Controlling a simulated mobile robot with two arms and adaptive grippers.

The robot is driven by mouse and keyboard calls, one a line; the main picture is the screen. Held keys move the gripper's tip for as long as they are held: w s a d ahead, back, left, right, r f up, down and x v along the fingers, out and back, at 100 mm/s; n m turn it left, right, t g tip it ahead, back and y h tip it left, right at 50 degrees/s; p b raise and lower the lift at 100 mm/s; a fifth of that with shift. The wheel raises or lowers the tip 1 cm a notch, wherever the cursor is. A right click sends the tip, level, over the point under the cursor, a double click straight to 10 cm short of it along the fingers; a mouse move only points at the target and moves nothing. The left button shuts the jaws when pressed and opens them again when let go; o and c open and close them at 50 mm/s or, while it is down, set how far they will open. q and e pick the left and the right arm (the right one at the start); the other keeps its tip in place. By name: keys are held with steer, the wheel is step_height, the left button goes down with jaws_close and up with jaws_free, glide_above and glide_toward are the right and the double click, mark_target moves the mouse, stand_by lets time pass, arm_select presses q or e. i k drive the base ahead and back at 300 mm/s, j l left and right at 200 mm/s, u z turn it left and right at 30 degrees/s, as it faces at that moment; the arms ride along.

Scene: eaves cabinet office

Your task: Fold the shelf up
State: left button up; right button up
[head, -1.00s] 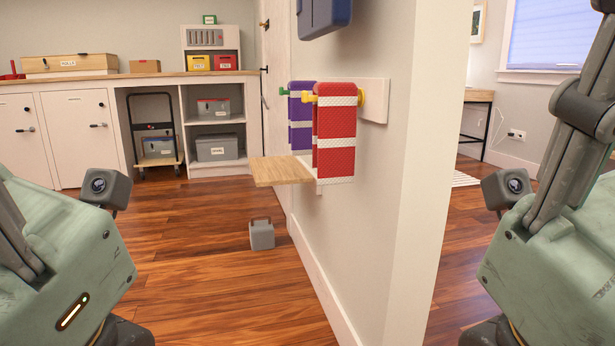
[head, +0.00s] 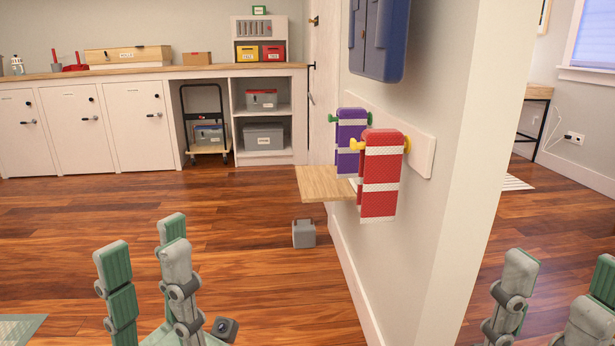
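The shelf (head: 320,184) is a light wooden board that stands out level from the left face of the white wall, at mid-height. Its right end is partly hidden behind the hanging towels. My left gripper (head: 142,250) is at the lower left with its grey-green fingers pointing up and spread apart. It is empty and well to the left of the shelf. My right gripper (head: 558,275) is at the lower right, partly cut off by the frame, on the other side of the wall's end. Its fingers are apart with nothing between them.
A red and white towel (head: 380,185) and a purple and white towel (head: 350,140) hang on pegs beside the shelf. A blue box (head: 378,40) is on the wall above. A grey weight-like block (head: 304,233) stands on the floor below. The floor left of the shelf is clear.

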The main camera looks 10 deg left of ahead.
mark_target(318, 183)
steer(key=i+j, duration=1.1)
steer(key=i+z, duration=0.1)
steer(key=i, duration=0.95)
